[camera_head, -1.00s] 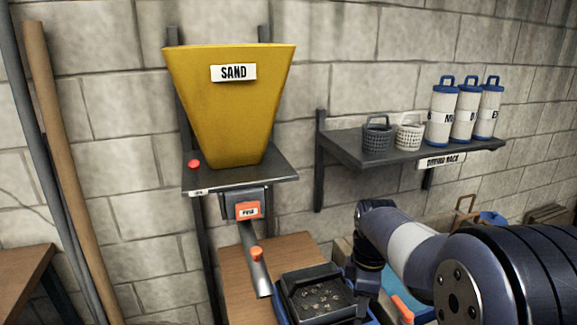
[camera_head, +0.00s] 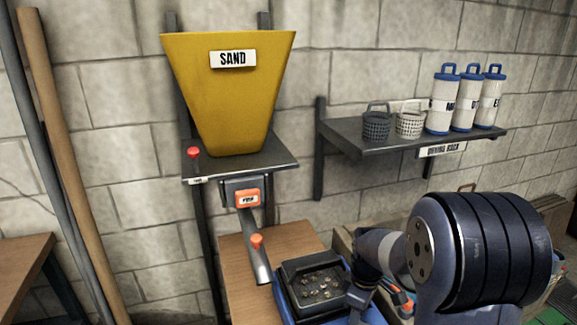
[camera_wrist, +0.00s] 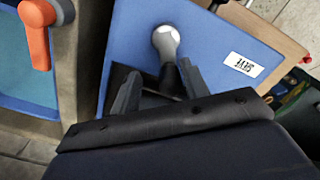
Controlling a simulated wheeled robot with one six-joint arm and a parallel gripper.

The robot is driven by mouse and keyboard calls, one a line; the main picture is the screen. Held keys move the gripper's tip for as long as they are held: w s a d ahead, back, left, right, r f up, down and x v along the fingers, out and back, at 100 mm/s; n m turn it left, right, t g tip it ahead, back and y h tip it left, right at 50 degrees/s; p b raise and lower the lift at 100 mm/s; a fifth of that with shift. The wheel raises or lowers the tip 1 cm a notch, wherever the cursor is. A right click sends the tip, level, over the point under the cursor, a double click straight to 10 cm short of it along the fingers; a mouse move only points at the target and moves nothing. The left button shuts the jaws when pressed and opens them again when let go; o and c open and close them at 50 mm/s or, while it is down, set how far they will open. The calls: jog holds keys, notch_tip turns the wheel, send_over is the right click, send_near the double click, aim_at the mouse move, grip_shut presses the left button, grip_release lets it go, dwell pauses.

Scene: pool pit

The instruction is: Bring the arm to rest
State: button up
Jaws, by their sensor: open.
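My arm reaches in from the lower right in the head view, bent at a large dark joint. My gripper shows in the wrist view (camera_wrist: 160,84) with its two dark fingers apart. A silver knob on a dark neck (camera_wrist: 166,42) stands at the blue panel (camera_wrist: 218,32), just beyond the fingertips and apparently between them in the picture. I cannot tell whether they touch it. The panel bears a white label. In the head view the fingers are mostly hidden behind my arm, beside a black tray (camera_head: 290,268) holding small bits, set in a blue frame.
A yellow sand hopper (camera_head: 228,100) stands on a wall bracket above a chute (camera_head: 262,270) and wooden table (camera_head: 240,262). A shelf (camera_head: 345,140) with baskets and canisters is at right. An orange handle (camera_wrist: 38,32) is left of my gripper.

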jog(key=shift+d+m, duration=0.1)
jog(key=shift+m, duration=0.3)
